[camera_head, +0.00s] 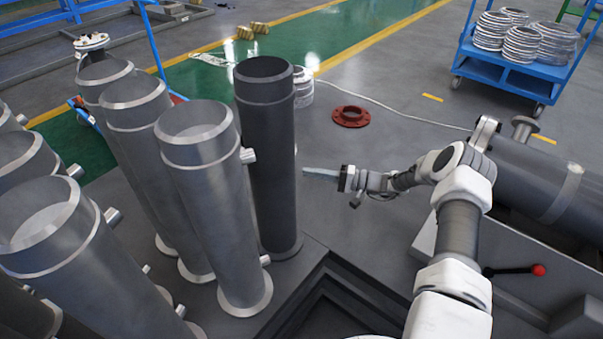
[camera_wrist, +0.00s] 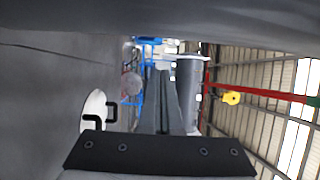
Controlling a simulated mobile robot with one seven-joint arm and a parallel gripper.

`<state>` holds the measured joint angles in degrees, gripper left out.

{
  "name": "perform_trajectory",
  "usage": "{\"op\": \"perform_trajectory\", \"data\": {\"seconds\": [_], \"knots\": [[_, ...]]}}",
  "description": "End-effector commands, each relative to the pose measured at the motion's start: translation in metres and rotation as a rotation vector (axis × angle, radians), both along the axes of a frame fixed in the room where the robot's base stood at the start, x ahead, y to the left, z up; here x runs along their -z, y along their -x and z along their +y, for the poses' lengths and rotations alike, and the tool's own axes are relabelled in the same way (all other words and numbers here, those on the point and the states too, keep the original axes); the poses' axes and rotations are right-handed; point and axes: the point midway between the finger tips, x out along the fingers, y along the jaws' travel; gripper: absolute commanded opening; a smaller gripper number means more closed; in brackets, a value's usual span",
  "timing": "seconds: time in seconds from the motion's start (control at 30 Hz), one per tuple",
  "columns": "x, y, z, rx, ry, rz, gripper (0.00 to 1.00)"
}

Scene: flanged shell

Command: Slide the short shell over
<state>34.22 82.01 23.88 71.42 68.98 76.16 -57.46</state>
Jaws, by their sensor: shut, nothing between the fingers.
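Several upright grey cylindrical shells with flanged bases stand at the left in the head view. The dark grey shell (camera_head: 268,160) stands nearest my gripper. A lighter grey shell (camera_head: 205,200) with small side stubs stands in front of it and looks a little shorter. I cannot tell for sure which is the short shell. My gripper (camera_head: 308,172) is shut and empty, pointing left at the dark shell's side; whether it touches is unclear. In the wrist view, a dark surface fills the top edge, and a grey shell (camera_wrist: 188,95) shows farther off.
A dark horizontal cylinder (camera_head: 540,175) lies at the right beside my arm. A red flange ring (camera_head: 351,116) lies on the floor behind my gripper. A blue cart (camera_head: 515,70) with coiled rings stands back right. A dark stepped recess (camera_head: 345,300) is in front.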

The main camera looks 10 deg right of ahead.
Motion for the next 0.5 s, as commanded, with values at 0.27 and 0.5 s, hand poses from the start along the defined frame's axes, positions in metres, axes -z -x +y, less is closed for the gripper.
{"op": "perform_trajectory", "data": {"seconds": [0.27, 0.5], "knots": [[-0.005, -0.009, 0.022, -0.042, 0.023, 0.005, 0.00], [-0.004, -0.021, 0.064, -0.044, 0.023, 0.005, 0.00]]}}
